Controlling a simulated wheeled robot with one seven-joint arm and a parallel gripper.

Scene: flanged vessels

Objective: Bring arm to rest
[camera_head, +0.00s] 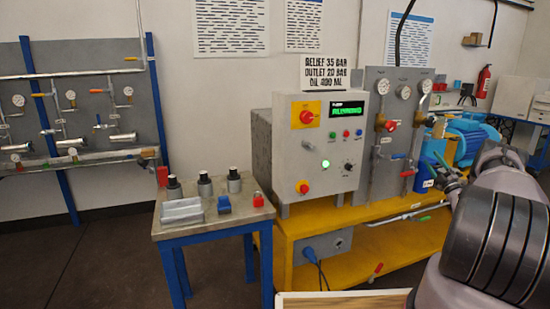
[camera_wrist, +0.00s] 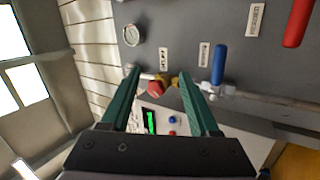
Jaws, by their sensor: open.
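My gripper (camera_wrist: 160,70) has two green fingers, spread apart with nothing held between them in the wrist view. It is in front of the grey valve panel (camera_wrist: 185,25). A red knob on a brass fitting (camera_wrist: 156,88) shows in the gap between the fingers; I cannot tell how far beyond them it is. A blue lever (camera_wrist: 219,62) is right of the fingers, apart from them. The same panel (camera_head: 374,90) stands left of my arm.
The control box (camera_head: 335,170) with a green display sits on a yellow bench (camera_head: 300,222). A small blue-legged table (camera_head: 228,225) holds several metal parts. A blue pump motor (camera_head: 470,140) is behind my arm. Dark floor (camera_head: 110,265) is clear at the left.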

